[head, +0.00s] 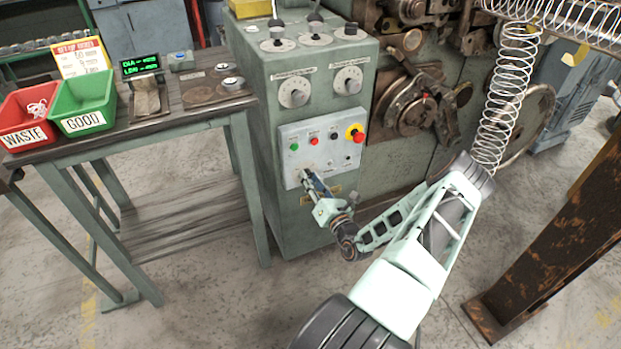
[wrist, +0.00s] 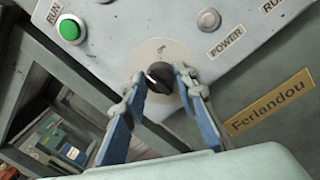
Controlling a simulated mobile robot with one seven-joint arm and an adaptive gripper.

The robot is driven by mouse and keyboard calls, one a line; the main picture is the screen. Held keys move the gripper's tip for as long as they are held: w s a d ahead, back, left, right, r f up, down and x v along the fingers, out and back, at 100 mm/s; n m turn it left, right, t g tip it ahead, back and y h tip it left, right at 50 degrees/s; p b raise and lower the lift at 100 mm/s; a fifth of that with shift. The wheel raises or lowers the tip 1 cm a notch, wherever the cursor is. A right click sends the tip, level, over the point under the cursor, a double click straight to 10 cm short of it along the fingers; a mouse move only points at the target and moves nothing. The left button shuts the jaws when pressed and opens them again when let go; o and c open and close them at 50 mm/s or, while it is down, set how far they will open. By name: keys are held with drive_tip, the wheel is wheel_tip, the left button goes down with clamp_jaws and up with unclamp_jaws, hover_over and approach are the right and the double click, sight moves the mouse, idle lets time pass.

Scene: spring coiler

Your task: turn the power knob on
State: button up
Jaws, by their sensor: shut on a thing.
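The power knob (wrist: 158,83) is a small black rotary knob on a pale round plate, in the middle of the wrist view. A white mark shows on its left side. My gripper (wrist: 160,75) is shut on the knob, one blue-and-grey fingertip on each side. In the head view my gripper (head: 308,178) is at the lower left of the grey control panel (head: 322,172) and hides the knob. A small pale round fitting (wrist: 208,19) with the label POWER sits to the upper right of the knob.
A green button (wrist: 70,29) is to the upper left of the knob. A red-on-yellow button (head: 356,135) is on the panel's right. A table with a red WASTE bin (head: 28,112) and green GOOD bin (head: 84,100) stands left. A coiled spring (head: 507,95) hangs near my arm.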

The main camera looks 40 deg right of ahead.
drive_tip(key=shift+f+m+h+p, duration=0.15)
drive_tip(key=shift+m+p, duration=0.2)
drive_tip(key=shift+m, duration=2.2)
drive_tip(key=shift+f+m+h+p, duration=0.15)
drive_tip(key=shift+m+p, duration=0.15)
drive_tip(key=shift+m, duration=2.25)
drive_tip(key=shift+a+r, duration=0.1)
drive_tip(key=o, duration=1.2)
drive_tip(key=shift+c, duration=0.2)
drive_tip(key=shift+s, duration=0.1)
drive_tip(key=v, duration=1.1)
drive_tip(key=shift+s, duration=0.4)
drive_tip(key=shift+a, duration=0.1)
